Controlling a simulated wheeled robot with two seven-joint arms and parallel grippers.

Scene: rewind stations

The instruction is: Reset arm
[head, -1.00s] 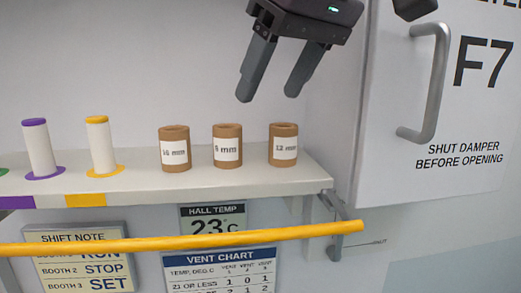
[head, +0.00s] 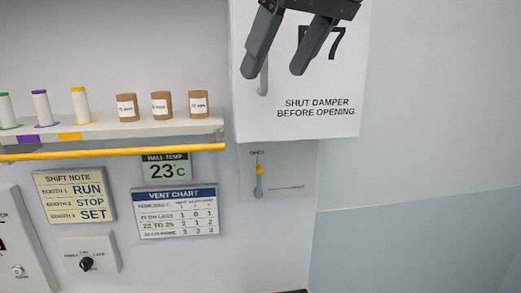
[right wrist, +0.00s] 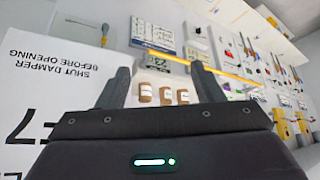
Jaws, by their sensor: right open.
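My right gripper (head: 286,45) is open and empty at the top of the head view, in front of the white cabinet marked 7 (head: 300,122). Its two dark fingers point down and hide part of the cabinet's label and handle (head: 264,78). In the right wrist view the open fingers (right wrist: 158,88) show with nothing between them that they touch. The cabinet also shows upside down in the right wrist view (right wrist: 45,85). My left gripper is not in view.
A shelf (head: 150,128) holds three brown labelled cores (head: 162,104) and white spools on coloured bases. A yellow bar (head: 110,152) runs along its front. Below are a shift note (head: 75,196), a vent chart (head: 175,211), a black knob (head: 86,264) and a damper lever (head: 259,181). The wall at right is clear.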

